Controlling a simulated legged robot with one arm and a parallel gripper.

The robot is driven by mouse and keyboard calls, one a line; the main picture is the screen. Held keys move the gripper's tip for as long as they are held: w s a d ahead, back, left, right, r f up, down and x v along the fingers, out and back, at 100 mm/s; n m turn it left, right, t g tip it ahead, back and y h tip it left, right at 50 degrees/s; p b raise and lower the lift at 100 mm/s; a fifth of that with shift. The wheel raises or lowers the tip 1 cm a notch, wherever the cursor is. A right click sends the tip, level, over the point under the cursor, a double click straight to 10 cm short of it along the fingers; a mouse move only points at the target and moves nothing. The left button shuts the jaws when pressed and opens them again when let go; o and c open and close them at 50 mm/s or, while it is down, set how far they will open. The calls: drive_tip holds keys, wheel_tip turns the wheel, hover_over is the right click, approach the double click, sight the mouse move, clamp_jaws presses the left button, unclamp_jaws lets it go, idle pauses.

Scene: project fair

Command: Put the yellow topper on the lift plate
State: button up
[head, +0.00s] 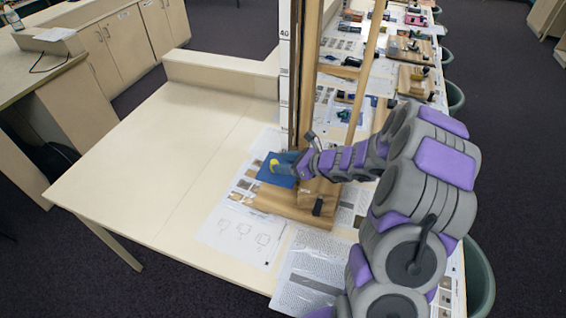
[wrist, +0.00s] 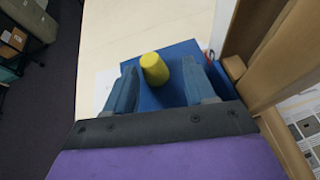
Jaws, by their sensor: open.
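The yellow topper (wrist: 154,69) is a small rounded cylinder standing on the blue lift plate (wrist: 177,53). In the head view the topper (head: 274,165) shows as a small yellow spot on the blue plate (head: 268,178), at the foot of the wooden lift frame. My gripper (wrist: 160,80) is open, with one blue finger on each side of the topper. A gap shows between the topper and the right finger; the left finger is closer, and I cannot tell whether it touches. In the head view my gripper (head: 285,164) reaches the plate from the right and partly covers it.
The wooden lift frame (head: 306,90) with a numbered scale (head: 284,85) rises beside the plate. Its wooden base (head: 295,205) rests on the table, with printed sheets (head: 240,238) around it. The table's left side (head: 150,150) is clear. Other projects (head: 410,75) stand farther back.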

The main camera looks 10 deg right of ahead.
drive_tip(key=shift+d+r, duration=0.15)
drive_tip(key=shift+d, duration=0.1)
drive_tip(key=v, duration=1.1)
drive_tip(key=s+a+r+n+g, duration=0.4)
drive_tip(key=s+a+n, duration=0.3)
drive_tip(key=a, duration=0.1)
drive_tip(key=s+a+r+n+g, duration=0.3)
drive_tip(key=s+a+n, duration=0.3)
drive_tip(key=s+a, duration=0.25)
drive_tip(key=s+d+r+n+g+h, duration=0.1)
drive_tip(key=s+d+n+h, duration=0.2)
drive_tip(key=s+n, duration=0.4)
drive_tip(key=s+d+r+n+g+h, duration=0.2)
drive_tip(key=s+n+h, duration=0.4)
drive_tip(key=s, duration=0.7)
drive_tip(key=shift+d+n+h+p, duration=0.3)
drive_tip(key=shift+d+n+p, duration=0.1)
drive_tip(key=shift+d, duration=0.15)
drive_tip(key=shift+s, duration=0.1)
